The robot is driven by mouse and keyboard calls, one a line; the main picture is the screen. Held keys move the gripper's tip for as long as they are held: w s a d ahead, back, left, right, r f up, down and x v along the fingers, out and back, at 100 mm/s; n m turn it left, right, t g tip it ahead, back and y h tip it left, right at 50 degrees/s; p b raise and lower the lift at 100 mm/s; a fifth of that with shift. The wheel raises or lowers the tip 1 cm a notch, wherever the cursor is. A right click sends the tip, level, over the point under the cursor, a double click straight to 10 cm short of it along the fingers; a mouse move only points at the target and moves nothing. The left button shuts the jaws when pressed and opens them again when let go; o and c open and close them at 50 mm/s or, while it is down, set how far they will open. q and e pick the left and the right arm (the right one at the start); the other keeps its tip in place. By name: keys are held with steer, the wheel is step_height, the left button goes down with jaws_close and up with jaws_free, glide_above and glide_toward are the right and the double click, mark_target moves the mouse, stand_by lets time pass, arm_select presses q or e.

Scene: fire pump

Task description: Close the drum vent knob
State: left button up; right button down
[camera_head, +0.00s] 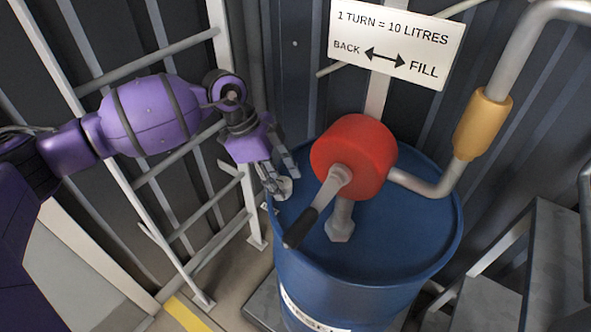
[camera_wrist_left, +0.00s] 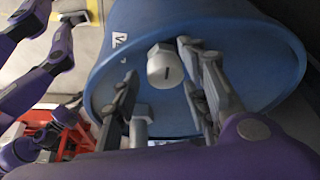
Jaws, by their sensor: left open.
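The drum vent knob (camera_head: 284,187) is a small light grey cap on the left rim area of the blue drum's top (camera_head: 395,235). In the left wrist view the knob (camera_wrist_left: 163,66) shows as a pale cylinder with a dark line across its face. My left gripper (camera_head: 281,180) is at the knob, pointing down to it. In the wrist view the open fingers of the left gripper (camera_wrist_left: 158,62) stand on either side of the knob; the right-hand finger is close beside it. I cannot tell if either touches. My right gripper does not show.
A red pump (camera_head: 350,155) with a dark-handled crank (camera_head: 303,225) stands on the drum, just right of my left gripper. A bent pipe with a yellow sleeve (camera_head: 482,125) rises at right. A white ladder (camera_head: 190,160) stands behind my left arm. A sign (camera_head: 395,42) hangs above.

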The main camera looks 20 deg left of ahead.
arm_select(q)
steer(key=shift+f, duration=0.1)
steer(key=c, duration=1)
